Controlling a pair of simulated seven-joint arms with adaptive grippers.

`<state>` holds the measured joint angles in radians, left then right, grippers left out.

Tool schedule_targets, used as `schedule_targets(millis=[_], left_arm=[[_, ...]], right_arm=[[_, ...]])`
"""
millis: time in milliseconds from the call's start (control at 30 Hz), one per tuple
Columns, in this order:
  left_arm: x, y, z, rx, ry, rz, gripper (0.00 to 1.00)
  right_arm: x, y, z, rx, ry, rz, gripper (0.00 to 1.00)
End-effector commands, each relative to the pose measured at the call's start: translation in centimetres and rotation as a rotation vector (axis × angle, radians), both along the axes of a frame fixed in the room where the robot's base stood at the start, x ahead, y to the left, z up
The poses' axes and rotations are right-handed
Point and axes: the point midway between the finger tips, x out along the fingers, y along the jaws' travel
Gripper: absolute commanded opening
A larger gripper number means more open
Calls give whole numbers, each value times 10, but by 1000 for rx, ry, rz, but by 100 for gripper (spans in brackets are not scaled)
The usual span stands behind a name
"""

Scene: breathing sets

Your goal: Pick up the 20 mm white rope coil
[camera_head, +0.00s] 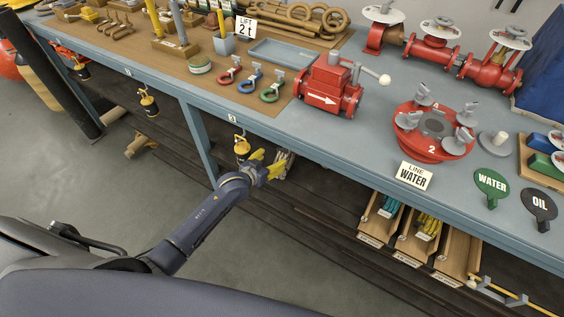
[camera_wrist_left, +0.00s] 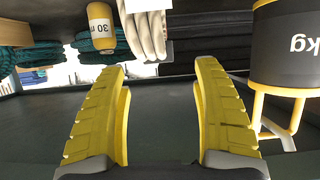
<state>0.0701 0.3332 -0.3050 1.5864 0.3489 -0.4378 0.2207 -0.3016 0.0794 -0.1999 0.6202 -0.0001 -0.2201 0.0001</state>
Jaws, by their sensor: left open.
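A white rope coil (camera_wrist_left: 146,38) hangs in the left wrist view at the top centre, with a white tag (camera_wrist_left: 148,5) on it, cut off by the frame edge. I cannot read its size. In the head view, pale strands of what looks like the same coil (camera_head: 287,162) show below the bench edge, partly hidden by the gripper. My left gripper (camera_head: 268,164) is open and empty, with yellow fingers pointing toward the coil. In the left wrist view the coil lies beyond the gap between the fingertips (camera_wrist_left: 160,75), apart from them. My right gripper is not in view.
A dark weight with a yellow frame (camera_wrist_left: 292,50) is close right in the wrist view. Teal rope coils (camera_wrist_left: 100,42) and a yellow item marked 30 (camera_wrist_left: 101,26) are at left. The bench edge (camera_head: 300,145) runs above the gripper. Wooden bins (camera_head: 415,240) stand to the right.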

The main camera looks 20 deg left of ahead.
Motion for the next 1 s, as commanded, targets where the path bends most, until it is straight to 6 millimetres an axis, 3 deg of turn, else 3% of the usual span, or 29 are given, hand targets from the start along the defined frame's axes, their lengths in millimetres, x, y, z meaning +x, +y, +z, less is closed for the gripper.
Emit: schedule_targets(millis=[300,767,1000], left_arm=[[43,-11,-18,0,0,1,67],[64,-17,-27,0,0,1,67],[86,-27,-36,0,-1,0,67]], right_arm=[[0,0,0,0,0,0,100],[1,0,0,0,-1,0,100],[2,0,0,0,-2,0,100]])
